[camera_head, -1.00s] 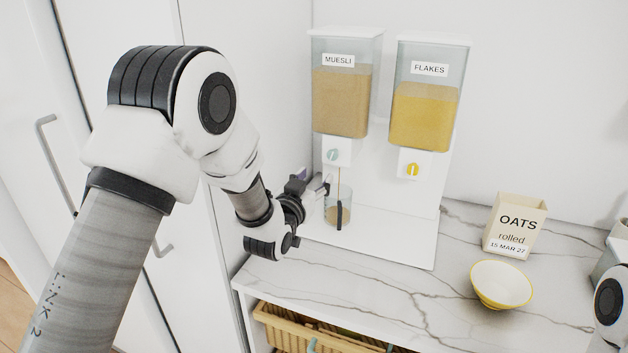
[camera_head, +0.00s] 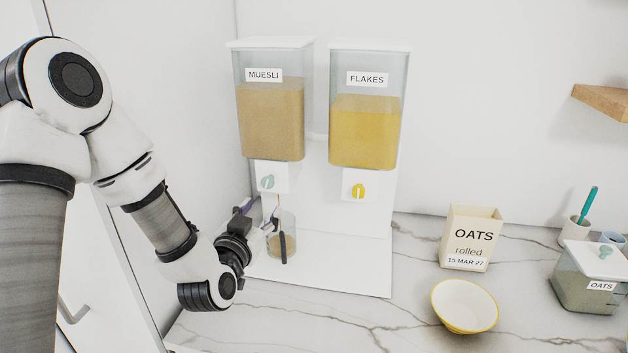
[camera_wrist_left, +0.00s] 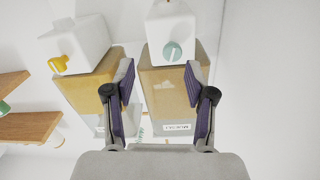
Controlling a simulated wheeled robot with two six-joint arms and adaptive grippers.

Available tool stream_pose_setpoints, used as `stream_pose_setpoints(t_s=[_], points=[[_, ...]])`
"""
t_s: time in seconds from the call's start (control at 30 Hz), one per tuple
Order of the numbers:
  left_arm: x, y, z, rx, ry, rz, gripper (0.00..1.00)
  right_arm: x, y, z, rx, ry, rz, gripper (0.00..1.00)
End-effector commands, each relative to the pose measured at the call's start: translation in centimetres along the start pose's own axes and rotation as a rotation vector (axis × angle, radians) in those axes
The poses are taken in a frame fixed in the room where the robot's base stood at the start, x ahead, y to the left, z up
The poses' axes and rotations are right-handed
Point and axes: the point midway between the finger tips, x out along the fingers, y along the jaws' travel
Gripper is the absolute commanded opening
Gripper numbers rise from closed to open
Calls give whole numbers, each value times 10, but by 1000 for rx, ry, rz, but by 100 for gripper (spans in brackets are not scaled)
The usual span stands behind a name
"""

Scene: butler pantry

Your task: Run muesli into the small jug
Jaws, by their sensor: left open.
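The muesli dispenser (camera_head: 270,120) stands on the left of a white stand, with a teal knob (camera_head: 267,182) on its white outlet. A thin tan stream appears to run from the outlet into the small clear jug (camera_head: 290,222) below, which has a dark handle and muesli in its bottom. My left gripper (camera_head: 264,224) is at the jug's left side, close to it; contact cannot be told. In the left wrist view my left gripper (camera_wrist_left: 160,84) is open, and beyond its fingers the muesli dispenser (camera_wrist_left: 168,103) and its knob (camera_wrist_left: 172,51) appear upside down. My right gripper is out of view.
The flakes dispenser (camera_head: 367,130) with a yellow knob stands right of the muesli. On the marble counter (camera_head: 365,320) are an oats box (camera_head: 470,238), a yellow-rimmed bowl (camera_head: 465,306) and an oats container (camera_head: 590,280). A wall is close on the left.

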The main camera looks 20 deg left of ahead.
Motion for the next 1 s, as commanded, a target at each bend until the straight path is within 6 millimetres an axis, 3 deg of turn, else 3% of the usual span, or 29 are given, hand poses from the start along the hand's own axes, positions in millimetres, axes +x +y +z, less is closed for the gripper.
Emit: stream_pose_setpoints(t_s=[0.1,0.23,0.6,0.93,1.0], points=[[-10,-19,-1,-90,4,-36,55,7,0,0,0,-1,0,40],[-4,-25,-10,-107,23,-47,55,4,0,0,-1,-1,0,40],[60,-28,-13,-105,22,-46,55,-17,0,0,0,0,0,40],[70,-28,-10,-107,22,-46,55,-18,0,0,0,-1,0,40],[70,-28,-10,-107,22,-46,30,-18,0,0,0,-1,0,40]])
